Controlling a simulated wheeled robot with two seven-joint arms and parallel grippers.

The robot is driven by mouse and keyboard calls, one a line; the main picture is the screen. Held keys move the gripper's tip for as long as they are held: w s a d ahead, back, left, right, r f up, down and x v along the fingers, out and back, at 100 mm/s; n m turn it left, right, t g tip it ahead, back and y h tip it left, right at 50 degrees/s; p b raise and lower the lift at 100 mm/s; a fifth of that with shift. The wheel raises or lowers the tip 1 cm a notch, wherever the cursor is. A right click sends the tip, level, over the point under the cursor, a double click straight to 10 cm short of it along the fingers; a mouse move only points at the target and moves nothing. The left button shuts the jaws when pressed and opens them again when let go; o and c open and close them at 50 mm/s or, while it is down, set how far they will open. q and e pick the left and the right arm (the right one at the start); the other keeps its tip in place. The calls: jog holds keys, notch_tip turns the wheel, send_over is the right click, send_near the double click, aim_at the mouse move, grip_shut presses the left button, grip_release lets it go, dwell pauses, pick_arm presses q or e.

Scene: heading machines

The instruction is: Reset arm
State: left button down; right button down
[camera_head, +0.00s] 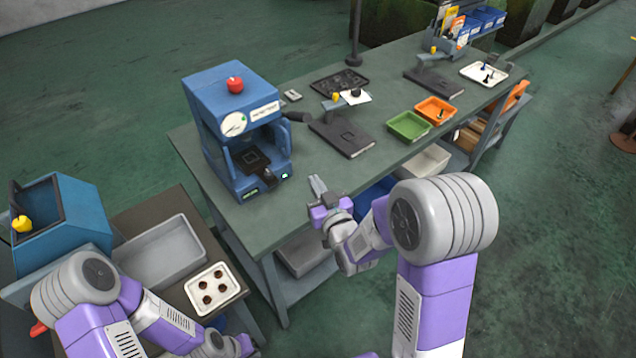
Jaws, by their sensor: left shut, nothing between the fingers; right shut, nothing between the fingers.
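My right arm comes in from the lower right. Its gripper (317,186) is shut and empty, held by the front edge of the long work table (290,215), to the right of the blue machine (240,130). My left arm comes in from the lower left. Its gripper (247,345) is shut and empty at the bottom of the picture, below the white tray with dark round parts (216,289); its fingertips are hard to make out.
Green (408,126) and orange (436,109) trays and a dark flat fixture (342,137) stand on the table. A grey bin (165,255) and a blue box (75,225) stand at left. Open floor (560,230) lies at right.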

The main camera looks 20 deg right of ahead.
jog(key=s+f+m+g, duration=0.1)
jog(key=s+f+g, duration=0.25)
jog(key=f, duration=0.65)
jog(key=s+f+m+g, duration=0.1)
jog(key=s+f+g, duration=0.25)
jog(key=f, duration=0.65)
jog(key=s+a+f+m+g+y, duration=0.1)
jog(key=s+a+f+g, duration=0.2)
jog(key=s+f+g, duration=0.2)
jog(key=s+a+f+m+g+y, duration=0.1)
jog(key=s+a+f+g, duration=0.2)
jog(key=s+f, duration=0.6)
jog(key=s+g, duration=0.2)
jog(key=s, duration=0.1)
jog(key=shift+s+a, duration=0.25)
